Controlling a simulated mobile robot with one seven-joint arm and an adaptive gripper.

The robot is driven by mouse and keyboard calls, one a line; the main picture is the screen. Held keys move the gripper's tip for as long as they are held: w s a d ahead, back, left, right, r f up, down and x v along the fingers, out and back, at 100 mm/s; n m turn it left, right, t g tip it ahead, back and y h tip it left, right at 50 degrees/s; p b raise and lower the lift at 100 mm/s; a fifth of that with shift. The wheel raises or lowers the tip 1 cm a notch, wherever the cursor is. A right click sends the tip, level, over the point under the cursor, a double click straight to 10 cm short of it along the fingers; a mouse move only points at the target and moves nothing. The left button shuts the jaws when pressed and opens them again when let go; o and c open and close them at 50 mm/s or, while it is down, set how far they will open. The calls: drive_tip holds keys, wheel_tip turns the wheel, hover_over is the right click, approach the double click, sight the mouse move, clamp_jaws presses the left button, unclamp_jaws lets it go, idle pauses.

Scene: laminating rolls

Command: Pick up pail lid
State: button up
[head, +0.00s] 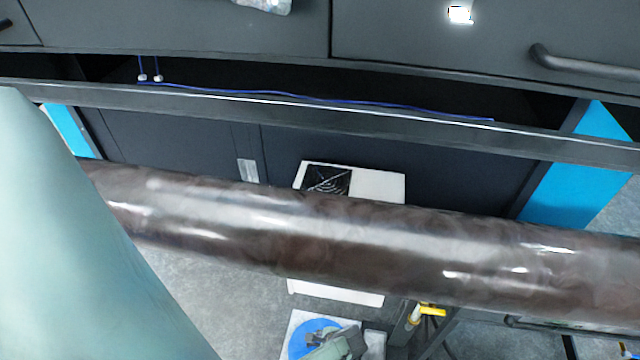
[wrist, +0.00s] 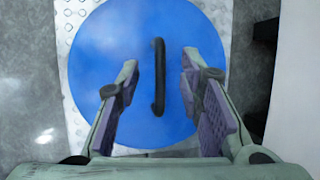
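The pail lid (wrist: 100,50) is a round blue disc with a dark bar handle (wrist: 159,78) across its middle. In the wrist view it fills the centre, lying on a white dimpled surface. My gripper (wrist: 160,85) is open, with one finger on each side of the handle and a gap to each. I cannot tell how far the fingertips are above the lid. In the head view the blue lid (head: 304,334) shows at the bottom, partly covered by my gripper (head: 338,343).
A large brown glossy roll (head: 330,238) spans the head view above the lid. A white box (head: 378,187) with a black panel stands behind it. A yellow-handled valve (head: 430,310) is right of the lid. A white surface (wrist: 297,90) borders the wrist view's right side. Grey floor lies left.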

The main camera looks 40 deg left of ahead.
sight(298, 348)
drive_tip(key=b+x, duration=0.1)
drive_tip(key=x, duration=0.1)
drive_tip(key=shift+a+f, duration=0.1)
drive_tip(key=shift+f, duration=0.15)
clamp_jaws()
idle(0.6)
